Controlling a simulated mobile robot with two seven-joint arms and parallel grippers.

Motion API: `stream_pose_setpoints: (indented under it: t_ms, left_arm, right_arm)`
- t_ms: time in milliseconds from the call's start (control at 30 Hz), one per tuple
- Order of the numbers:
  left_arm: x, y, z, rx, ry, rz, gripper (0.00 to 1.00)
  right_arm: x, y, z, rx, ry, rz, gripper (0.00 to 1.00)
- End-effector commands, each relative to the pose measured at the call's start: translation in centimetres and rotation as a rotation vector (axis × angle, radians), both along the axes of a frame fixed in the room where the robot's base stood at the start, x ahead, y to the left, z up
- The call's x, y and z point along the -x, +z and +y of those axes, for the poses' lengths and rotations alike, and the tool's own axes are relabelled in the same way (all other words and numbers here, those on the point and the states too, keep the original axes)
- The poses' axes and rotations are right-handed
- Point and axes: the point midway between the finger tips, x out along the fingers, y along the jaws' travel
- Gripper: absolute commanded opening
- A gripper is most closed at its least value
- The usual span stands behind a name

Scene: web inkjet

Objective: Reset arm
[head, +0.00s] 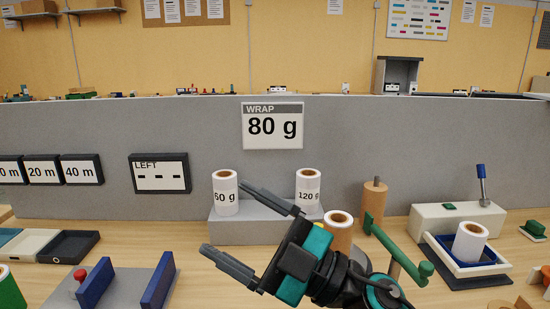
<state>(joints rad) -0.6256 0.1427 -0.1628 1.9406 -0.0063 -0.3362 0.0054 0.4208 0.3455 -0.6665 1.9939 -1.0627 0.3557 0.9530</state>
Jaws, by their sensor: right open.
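My right gripper (222,218) is in the middle foreground, with its two dark fingers spread and pointing left. Nothing shows between the fingers. It is in front of a grey stand (245,232) that bears a white roll marked 60 g (225,195) and a white roll marked 120 g (308,186). The upper finger overlaps the stand in the picture. Another white roll (340,231) stands behind the gripper body, its lower part hidden. My left gripper is not in view.
Blue uprights (157,284) are at lower left. A sign (272,127) reads WRAP 80 g.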

Motion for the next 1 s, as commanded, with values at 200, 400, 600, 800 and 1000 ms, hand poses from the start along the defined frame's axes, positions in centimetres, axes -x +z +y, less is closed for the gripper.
stream_pose_setpoints:
  t_ms: [200, 400, 600, 800, 1000]
  left_arm:
    - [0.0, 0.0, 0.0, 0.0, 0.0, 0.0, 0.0]
    - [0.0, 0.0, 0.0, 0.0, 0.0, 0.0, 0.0]
    - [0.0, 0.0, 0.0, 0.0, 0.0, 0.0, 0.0]
    - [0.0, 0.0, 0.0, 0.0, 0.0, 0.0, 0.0]
    - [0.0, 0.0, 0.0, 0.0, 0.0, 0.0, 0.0]
  right_arm:
    - [-4.5, -1.8, -8.7, -0.294, -0.459, 0.32, 0.87]
    - [-5.1, -10.6, -17.1, -0.325, -0.865, 0.732, 0.87]
    - [0.5, -21.3, -22.5, -0.153, -1.139, 1.196, 0.87]
    - [7.4, -27.3, -24.3, 0.055, -1.221, 1.52, 0.87]
    - [13.5, -30.3, -24.9, 0.235, -1.215, 1.747, 0.87]
